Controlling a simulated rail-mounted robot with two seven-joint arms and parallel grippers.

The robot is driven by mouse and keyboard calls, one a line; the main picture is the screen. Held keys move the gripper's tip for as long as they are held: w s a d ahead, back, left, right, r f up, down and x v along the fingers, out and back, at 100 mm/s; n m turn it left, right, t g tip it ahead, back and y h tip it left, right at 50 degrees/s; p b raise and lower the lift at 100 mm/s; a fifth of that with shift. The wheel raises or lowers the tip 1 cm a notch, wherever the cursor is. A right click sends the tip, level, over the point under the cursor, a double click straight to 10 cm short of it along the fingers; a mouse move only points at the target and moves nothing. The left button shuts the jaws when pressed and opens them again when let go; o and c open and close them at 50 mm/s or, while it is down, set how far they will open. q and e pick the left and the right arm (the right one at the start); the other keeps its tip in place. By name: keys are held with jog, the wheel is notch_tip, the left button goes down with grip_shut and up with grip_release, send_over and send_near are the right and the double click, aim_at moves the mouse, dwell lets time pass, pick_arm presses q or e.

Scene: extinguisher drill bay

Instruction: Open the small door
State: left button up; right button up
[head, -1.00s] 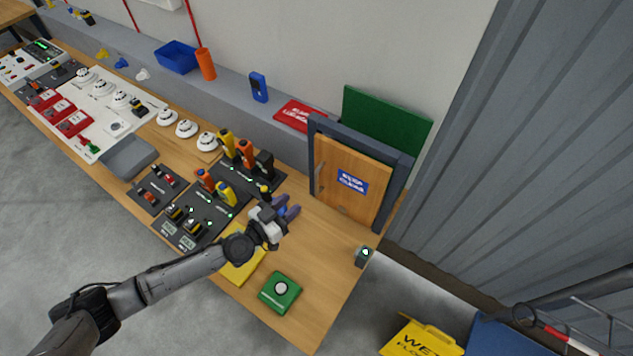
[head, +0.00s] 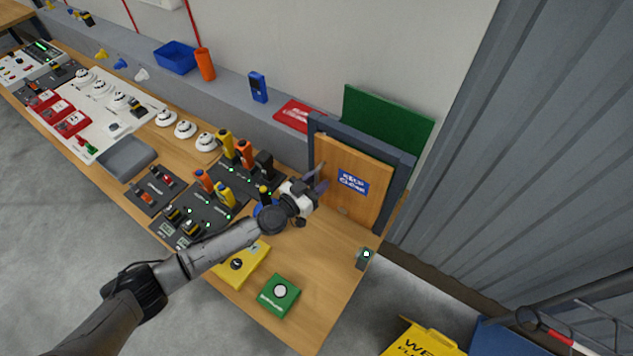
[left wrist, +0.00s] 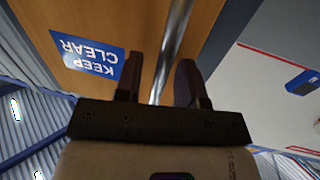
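The small door (head: 346,205) is a wooden panel in a dark grey frame (head: 363,138), standing on the bench, with a blue "KEEP CLEAR" sign (head: 353,183). It looks shut. My left gripper (head: 320,181) is at the door's left side. In the left wrist view its two dark fingers (left wrist: 161,75) are apart, with the metal bar handle (left wrist: 173,45) running between them. I cannot tell whether either finger touches the bar. The sign also shows, upside down, in the left wrist view (left wrist: 88,58). In the head view the gripper mostly covers the handle. My right gripper is not in view.
A green box with a white button (head: 279,294) and a yellow box (head: 240,264) sit near the bench's front edge. A small grey block (head: 364,258) stands before the door's right side.

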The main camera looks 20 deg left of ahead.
pick_arm(q)
jog(key=shift+c, duration=0.5)
grip_shut()
